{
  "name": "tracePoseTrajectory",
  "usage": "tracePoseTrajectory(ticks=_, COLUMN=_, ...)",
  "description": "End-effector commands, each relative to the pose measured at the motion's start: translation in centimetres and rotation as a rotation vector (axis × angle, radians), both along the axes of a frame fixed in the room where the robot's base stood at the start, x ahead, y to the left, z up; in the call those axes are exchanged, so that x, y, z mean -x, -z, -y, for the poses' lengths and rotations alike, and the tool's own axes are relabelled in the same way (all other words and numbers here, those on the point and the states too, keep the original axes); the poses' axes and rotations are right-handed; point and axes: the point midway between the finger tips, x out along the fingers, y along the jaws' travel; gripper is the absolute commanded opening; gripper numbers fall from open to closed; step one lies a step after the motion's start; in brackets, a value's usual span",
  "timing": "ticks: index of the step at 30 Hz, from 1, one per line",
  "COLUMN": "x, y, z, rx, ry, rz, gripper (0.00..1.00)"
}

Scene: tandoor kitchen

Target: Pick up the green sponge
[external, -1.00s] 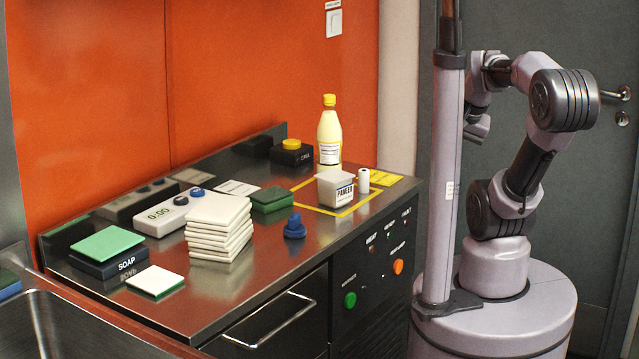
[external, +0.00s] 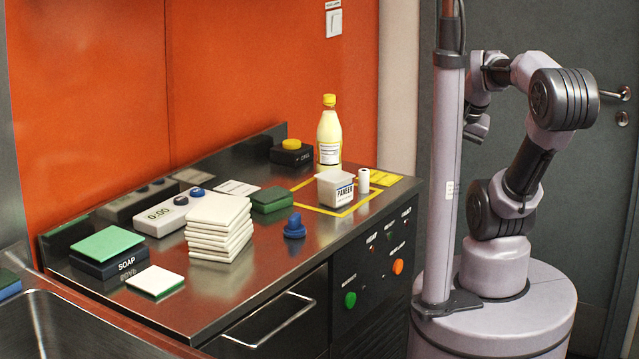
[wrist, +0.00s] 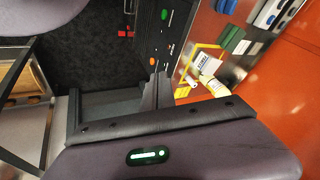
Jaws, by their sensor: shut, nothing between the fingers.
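A bright green flat pad (external: 106,242) lies on top of the dark box marked SOAP (external: 108,267) at the left of the steel counter. A dark green block (external: 272,200) lies behind and right of a stack of white slabs (external: 218,226). A pad with a white top and green underside (external: 156,280) lies near the front edge. I cannot tell for sure which of these is the green sponge. My gripper (external: 478,127) is in the air right of the counter, partly behind a post, away from all of them. In the wrist view its fingers (wrist: 157,92) are shut and empty.
A yellow-capped bottle (external: 329,135), a paneer tub (external: 335,188) and a small white cylinder (external: 363,180) stand at the counter's right end. A blue knob-like piece (external: 294,227) stands near the front edge. A timer (external: 165,214) lies behind the slabs. A sink (external: 75,325) is at left.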

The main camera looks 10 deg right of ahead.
Motion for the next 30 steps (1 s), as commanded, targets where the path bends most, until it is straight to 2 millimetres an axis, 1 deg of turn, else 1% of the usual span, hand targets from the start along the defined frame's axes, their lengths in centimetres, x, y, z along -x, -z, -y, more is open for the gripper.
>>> tracePoseTrajectory(ticks=7, x=0.00, y=0.00, z=0.00, rx=0.000, ry=0.000, rz=0.000, gripper=0.00)
tracePoseTrajectory(ticks=8, x=0.00, y=0.00, z=0.00, rx=0.000, ry=0.000, rz=0.000, gripper=0.04)
tracePoseTrajectory(ticks=9, x=0.00, y=0.00, z=0.00, rx=0.000, ry=0.000, rz=0.000, gripper=0.12)
tracePoseTrajectory(ticks=11, x=0.00, y=0.00, z=0.00, rx=0.000, ry=0.000, rz=0.000, gripper=0.24)
tracePoseTrajectory(ticks=12, x=0.00, y=0.00, z=0.00, rx=0.000, ry=0.000, rz=0.000, gripper=0.31)
tracePoseTrajectory(ticks=14, x=0.00, y=0.00, z=0.00, rx=0.000, ry=0.000, rz=0.000, gripper=0.43)
tracePoseTrajectory(ticks=15, x=0.00, y=0.00, z=0.00, rx=0.000, ry=0.000, rz=0.000, gripper=0.51)
tracePoseTrajectory(ticks=17, x=0.00, y=0.00, z=0.00, rx=0.000, ry=0.000, rz=0.000, gripper=0.63)
tracePoseTrajectory(ticks=18, x=0.00, y=0.00, z=0.00, rx=0.000, ry=0.000, rz=0.000, gripper=0.71)
tracePoseTrajectory(ticks=22, x=0.00, y=0.00, z=0.00, rx=0.000, ry=0.000, rz=0.000, gripper=0.96)
tracePoseTrajectory(ticks=23, x=0.00, y=0.00, z=0.00, rx=0.000, ry=0.000, rz=0.000, gripper=1.00)
tracePoseTrajectory(ticks=29, x=-0.04, y=-0.07, z=-0.02, rx=0.000, ry=-0.001, rz=-0.001, gripper=1.00)
tracePoseTrajectory(ticks=30, x=-0.36, y=-0.57, z=-0.12, rx=0.002, ry=-0.010, rz=-0.005, gripper=1.00)
